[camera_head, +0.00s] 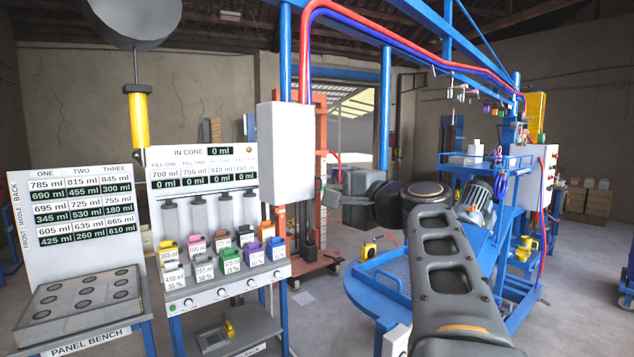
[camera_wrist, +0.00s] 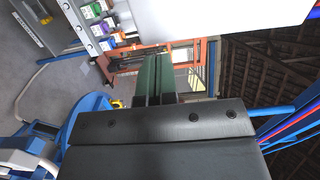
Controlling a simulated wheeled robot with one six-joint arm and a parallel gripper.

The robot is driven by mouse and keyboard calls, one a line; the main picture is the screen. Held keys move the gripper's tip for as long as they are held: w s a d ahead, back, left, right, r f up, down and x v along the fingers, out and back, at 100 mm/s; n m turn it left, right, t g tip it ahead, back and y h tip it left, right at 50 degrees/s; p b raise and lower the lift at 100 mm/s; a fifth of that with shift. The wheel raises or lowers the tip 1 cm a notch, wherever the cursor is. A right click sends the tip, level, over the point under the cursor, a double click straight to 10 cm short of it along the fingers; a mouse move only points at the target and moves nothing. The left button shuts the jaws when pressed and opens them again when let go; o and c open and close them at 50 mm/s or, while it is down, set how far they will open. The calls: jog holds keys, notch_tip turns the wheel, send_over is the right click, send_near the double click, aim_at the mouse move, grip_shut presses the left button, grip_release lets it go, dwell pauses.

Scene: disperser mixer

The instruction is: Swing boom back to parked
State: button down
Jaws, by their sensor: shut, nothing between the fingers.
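A blue overhead beam (camera_head: 420,48) with red and blue hoses along it crosses the top of the head view; I cannot tell whether this is the boom. A yellow cylinder (camera_head: 138,118) hangs on a thin rod below a dark rounded vessel (camera_head: 133,20) at upper left. My gripper (camera_head: 328,194) is in mid-air at the middle, in front of the doorway and right of a grey box. Its green fingers (camera_wrist: 157,78) lie side by side in the wrist view, shut and empty. No handle touches them.
A grey box (camera_head: 285,153) on a blue post stands close left of my gripper. A bench with coloured containers (camera_head: 230,258) and a panel bench (camera_head: 85,300) are at left. A blue round-fronted frame (camera_head: 375,290) stands below my arm. Open floor shows at centre.

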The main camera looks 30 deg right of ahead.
aim_at(313, 187)
jog(key=shift+p+x, duration=0.85)
jog(key=shift+x, duration=1.9)
jog(key=shift+s, duration=0.1)
